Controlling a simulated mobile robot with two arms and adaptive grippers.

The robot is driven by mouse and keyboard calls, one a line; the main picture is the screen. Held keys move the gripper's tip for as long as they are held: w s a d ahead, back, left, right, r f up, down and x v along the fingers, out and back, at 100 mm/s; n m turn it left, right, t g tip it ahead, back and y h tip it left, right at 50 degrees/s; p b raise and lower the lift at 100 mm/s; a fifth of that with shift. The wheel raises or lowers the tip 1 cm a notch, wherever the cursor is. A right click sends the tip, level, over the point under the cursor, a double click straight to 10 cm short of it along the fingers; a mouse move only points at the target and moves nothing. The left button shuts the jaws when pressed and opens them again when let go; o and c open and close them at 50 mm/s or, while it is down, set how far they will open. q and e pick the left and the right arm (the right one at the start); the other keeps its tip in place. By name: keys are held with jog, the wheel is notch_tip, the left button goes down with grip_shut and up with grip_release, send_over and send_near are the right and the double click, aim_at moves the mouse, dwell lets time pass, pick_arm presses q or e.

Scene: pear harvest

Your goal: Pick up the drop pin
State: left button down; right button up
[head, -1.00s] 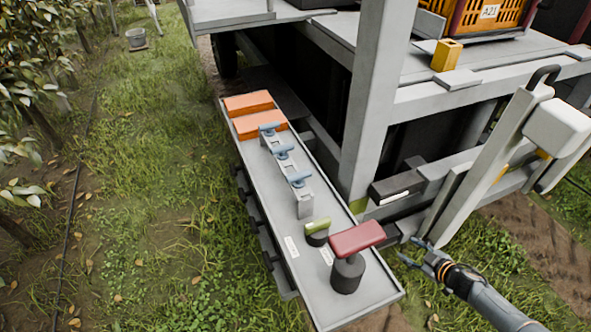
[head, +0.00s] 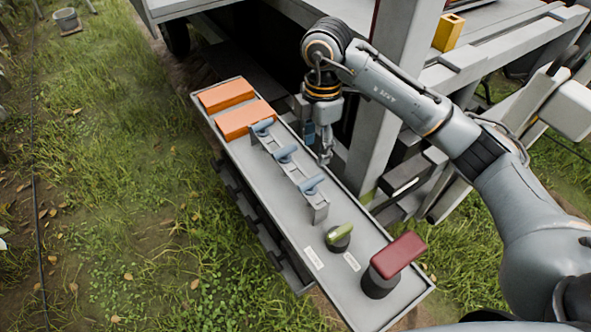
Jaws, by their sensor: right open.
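I cannot tell for sure which part is the drop pin. The grey control panel (head: 300,232) carries three blue handles on a raised rack, the nearest blue handle (head: 311,185) being lowest in the picture. A green-topped knob (head: 339,236) and a red-topped post (head: 397,256) stand at its near end. My right gripper (head: 319,153) is open and empty, pointing down, and appears at the panel's right edge beside the blue handles. Its height above the panel is unclear. My left gripper is out of view.
Two orange blocks (head: 246,119) lie at the panel's far end. A grey upright post (head: 386,105) of the platform stands just right of my gripper. A yellow block (head: 448,33) sits on the platform deck. Grass is open on the left.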

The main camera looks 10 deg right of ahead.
aim_at(311, 180)
jog(key=f, duration=0.1)
jog(key=f+p, duration=0.1)
jog(key=f, duration=0.2)
jog(key=shift+s+d, duration=0.25)
jog(key=shift+s, duration=0.05)
jog(key=f, duration=0.2)
jog(key=f+p, duration=0.1)
jog(key=shift+w+a+f, duration=0.1)
jog(key=shift+w+f, duration=0.15)
jog(key=shift+f, duration=0.05)
jog(key=shift+w+f, duration=0.1)
jog(key=shift+f, duration=0.15)
jog(key=shift+a+f+p, duration=0.3)
jog(key=shift+f+p, duration=0.45)
jog(key=shift+f, duration=0.05)
notch_tip(311, 180, down, 3)
jog(key=shift+a+r+p, duration=0.1)
jog(key=shift+r+p, duration=0.1)
jog(key=shift+p, duration=0.15)
jog(key=shift+f, duration=0.45)
jog(key=shift+c, duration=0.2)
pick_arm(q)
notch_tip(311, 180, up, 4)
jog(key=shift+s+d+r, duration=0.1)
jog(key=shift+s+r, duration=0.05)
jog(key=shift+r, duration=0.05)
pick_arm(e)
grip_shut()
